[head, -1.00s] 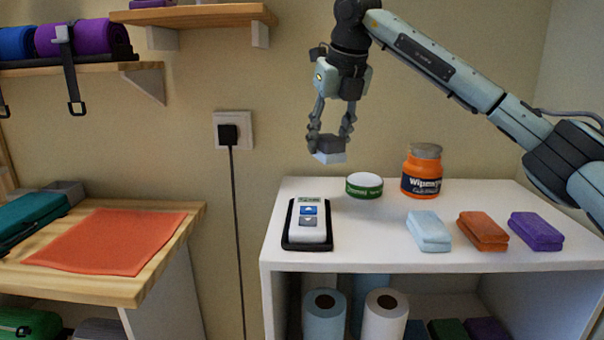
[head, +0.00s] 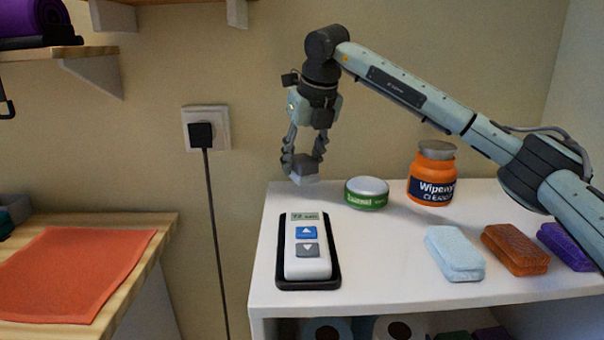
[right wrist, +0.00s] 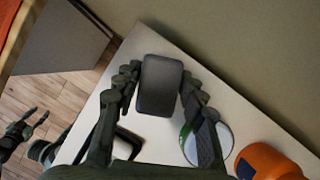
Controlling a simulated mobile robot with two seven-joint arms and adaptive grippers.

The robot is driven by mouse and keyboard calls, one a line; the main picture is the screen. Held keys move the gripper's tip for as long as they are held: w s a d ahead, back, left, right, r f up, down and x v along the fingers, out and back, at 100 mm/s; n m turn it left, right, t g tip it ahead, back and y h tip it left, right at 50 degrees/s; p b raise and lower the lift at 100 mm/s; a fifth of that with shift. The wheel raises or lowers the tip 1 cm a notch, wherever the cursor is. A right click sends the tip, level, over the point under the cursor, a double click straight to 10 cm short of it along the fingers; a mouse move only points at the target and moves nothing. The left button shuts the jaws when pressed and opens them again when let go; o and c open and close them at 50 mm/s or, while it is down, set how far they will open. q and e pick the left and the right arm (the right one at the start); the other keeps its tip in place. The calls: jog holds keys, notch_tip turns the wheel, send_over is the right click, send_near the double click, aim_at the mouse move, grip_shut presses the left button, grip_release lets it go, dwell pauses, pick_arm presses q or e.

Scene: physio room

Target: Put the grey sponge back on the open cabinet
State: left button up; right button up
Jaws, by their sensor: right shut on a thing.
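My right gripper (head: 303,160) is shut on the grey sponge (head: 305,168), at the back left of the open cabinet's white top (head: 390,235). In the right wrist view the sponge (right wrist: 160,85) sits between both fingers, with the white top beneath it. I cannot tell whether the sponge touches the top. My left gripper (right wrist: 34,116) shows small at the left of the right wrist view, its fingers apart and empty; it is not in the head view.
A green-and-white tin (head: 366,193) is right of the sponge, with an orange wipes jar (head: 432,175) beyond. A remote-like device (head: 306,250) lies on a black tray in front. Light blue (head: 455,253), orange (head: 515,249) and purple (head: 566,245) sponges lie at right.

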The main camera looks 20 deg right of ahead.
aim_at(302, 173)
jog(key=shift+f, duration=1.55)
jog(key=shift+f, duration=0.15)
jog(key=o, duration=1.1)
jog(key=v, duration=1.2)
jog(key=shift+w, duration=0.1)
